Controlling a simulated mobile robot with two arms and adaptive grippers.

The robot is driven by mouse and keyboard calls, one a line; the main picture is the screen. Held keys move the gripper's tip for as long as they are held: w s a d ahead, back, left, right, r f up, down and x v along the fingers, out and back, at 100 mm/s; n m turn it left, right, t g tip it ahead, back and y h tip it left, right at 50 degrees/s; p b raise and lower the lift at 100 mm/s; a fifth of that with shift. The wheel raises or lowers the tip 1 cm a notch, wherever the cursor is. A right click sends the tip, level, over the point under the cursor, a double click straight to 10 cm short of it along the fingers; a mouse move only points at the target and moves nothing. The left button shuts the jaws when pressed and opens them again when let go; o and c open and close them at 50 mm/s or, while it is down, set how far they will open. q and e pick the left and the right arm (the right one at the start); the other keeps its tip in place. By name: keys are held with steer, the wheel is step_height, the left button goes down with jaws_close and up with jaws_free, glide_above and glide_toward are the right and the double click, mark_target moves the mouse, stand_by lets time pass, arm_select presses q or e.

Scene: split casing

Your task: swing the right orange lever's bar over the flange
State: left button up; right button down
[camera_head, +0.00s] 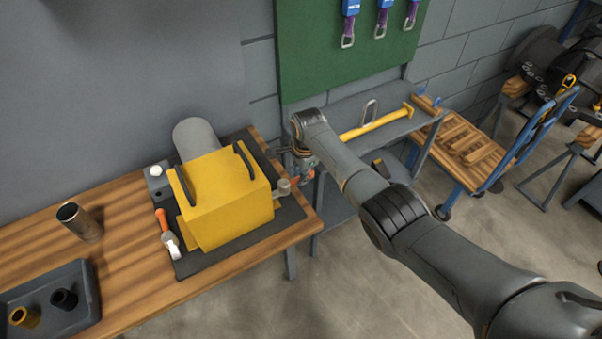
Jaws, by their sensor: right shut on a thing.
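A yellow casing (227,199) stands on a dark mat (196,264) on the wooden bench, with two black handles on top. The left orange lever (162,220) stands at its left side, by a pale metal fitting (172,246). My right gripper (300,168) is at the casing's right side, near the bench's right edge. It is shut on the right orange lever (296,179), of which only a little orange shows. A grey metal stub (283,187) sticks out beside it. The lever's bar and the flange there are too small and covered to make out. My left gripper is out of view.
A grey cylinder (196,135) is behind the casing. A metal cup (80,222) and a dark tray (87,294) with small parts are on the left of the bench (130,274). A grey shelf cart (347,108) with a yellow-handled tool stands behind my right arm.

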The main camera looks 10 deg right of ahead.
steer(key=shift+d, duration=0.1)
steer(key=c, duration=1.3)
jaws_free()
steer(key=shift+r, duration=0.5)
steer(key=r, duration=0.3)
steer(key=s+r, duration=0.1)
steer(key=r, duration=0.6)
steer(key=shift+s+d+r, duration=0.35)
steer(key=shift+s+r, duration=0.05)
